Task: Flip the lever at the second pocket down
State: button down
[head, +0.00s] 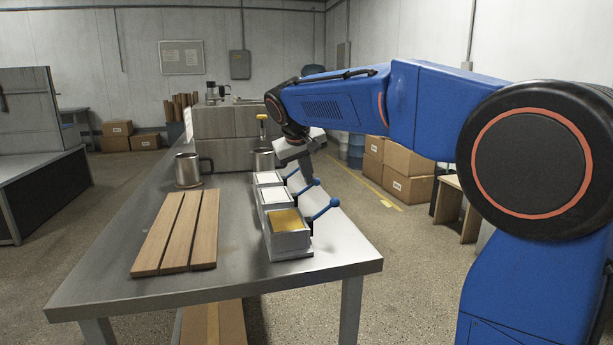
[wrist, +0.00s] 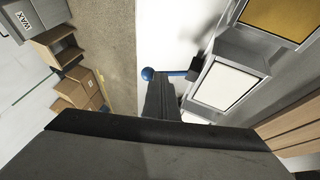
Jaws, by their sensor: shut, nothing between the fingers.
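Three square pockets stand in a row on the table's right side: a near one with a golden fill (head: 287,222), a middle one with a white fill (head: 273,196) and a far white one (head: 267,178). Each has a blue lever with a ball end on its right. The near lever (head: 325,209) and the middle lever (head: 307,187) both slant up and outward. My gripper (head: 307,173) is shut and empty, pointing down close to the middle lever. In the wrist view, its fingertips (wrist: 162,82) overlap a blue lever (wrist: 172,73) beside the middle pocket (wrist: 227,86); contact is unclear.
Wooden slats (head: 177,232) lie left of the pockets on the metal table (head: 105,275). A steel mug (head: 188,171) stands behind them and another (head: 263,159) near the far pocket. Cardboard boxes (head: 399,184) sit on the floor beyond. The table's right edge is close to the levers.

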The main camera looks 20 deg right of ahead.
jog(key=d+y, duration=0.1)
jog(key=d+f+y, duration=0.1)
jog(key=shift+d+f+m+y, duration=0.1)
jog(key=shift+f+m+y, duration=0.05)
jog(key=shift+m+y, duration=0.25)
jog(key=shift+d+f+y, duration=0.3)
jog(key=shift+f+y, duration=0.25)
jog(key=shift+y, duration=0.45)
jog(key=shift+a+r, duration=0.1)
jog(key=shift+a+r, duration=0.25)
jog(key=shift+a, duration=0.4)
